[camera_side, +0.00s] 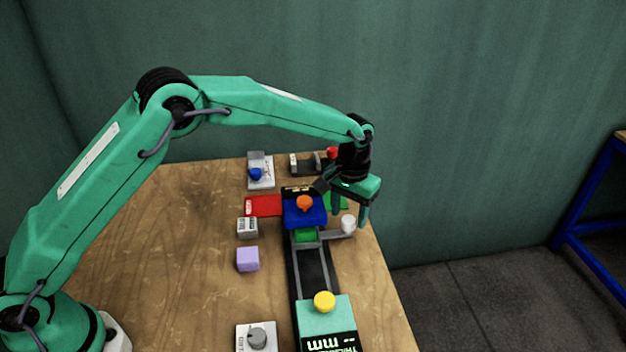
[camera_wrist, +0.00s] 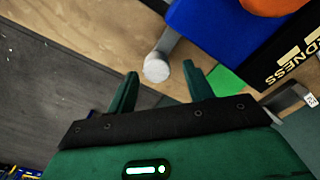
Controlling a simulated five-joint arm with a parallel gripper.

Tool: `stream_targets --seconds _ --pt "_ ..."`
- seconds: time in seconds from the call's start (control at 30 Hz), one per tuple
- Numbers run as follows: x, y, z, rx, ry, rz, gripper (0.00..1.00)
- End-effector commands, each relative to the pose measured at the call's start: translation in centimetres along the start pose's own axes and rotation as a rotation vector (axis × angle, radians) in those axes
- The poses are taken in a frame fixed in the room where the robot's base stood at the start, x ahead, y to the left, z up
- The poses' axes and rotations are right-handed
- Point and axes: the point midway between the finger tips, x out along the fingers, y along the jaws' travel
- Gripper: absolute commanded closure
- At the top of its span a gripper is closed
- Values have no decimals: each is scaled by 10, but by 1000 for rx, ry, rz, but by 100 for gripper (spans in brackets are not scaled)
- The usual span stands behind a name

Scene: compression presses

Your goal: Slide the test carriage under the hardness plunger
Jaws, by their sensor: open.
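The test carriage (camera_side: 306,235), with a green top, sits on the dark rail just in front of the blue hardness press (camera_side: 312,217) with an orange knob. A grey bar runs right from the carriage to a white round knob (camera_side: 348,223). The wrist view shows the white knob (camera_wrist: 156,68), the blue press body (camera_wrist: 215,28) and part of its HARDNESS label (camera_wrist: 295,60). My gripper (camera_side: 349,217) is open above the knob. In the wrist view the fingertips (camera_wrist: 160,70) are on either side of the knob. Contact cannot be told. The plunger's lower end is hidden.
A teal thickness press (camera_side: 325,315) with a yellow knob stands at the rail's near end. A red plate (camera_side: 263,206), a grey block (camera_side: 247,228), a purple cube (camera_side: 247,259) and a grey dial box (camera_side: 257,338) lie left of the rail. The table's right edge is close.

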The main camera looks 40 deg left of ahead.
Motion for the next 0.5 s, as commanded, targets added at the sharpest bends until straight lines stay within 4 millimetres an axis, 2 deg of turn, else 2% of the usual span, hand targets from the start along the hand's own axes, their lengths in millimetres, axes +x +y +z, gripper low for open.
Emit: stream_targets --seconds 0.3,0.5 --pt "-42 0 -1 -1 5 2 48" --pt "-61 -1 -1 -2 4 2 48"
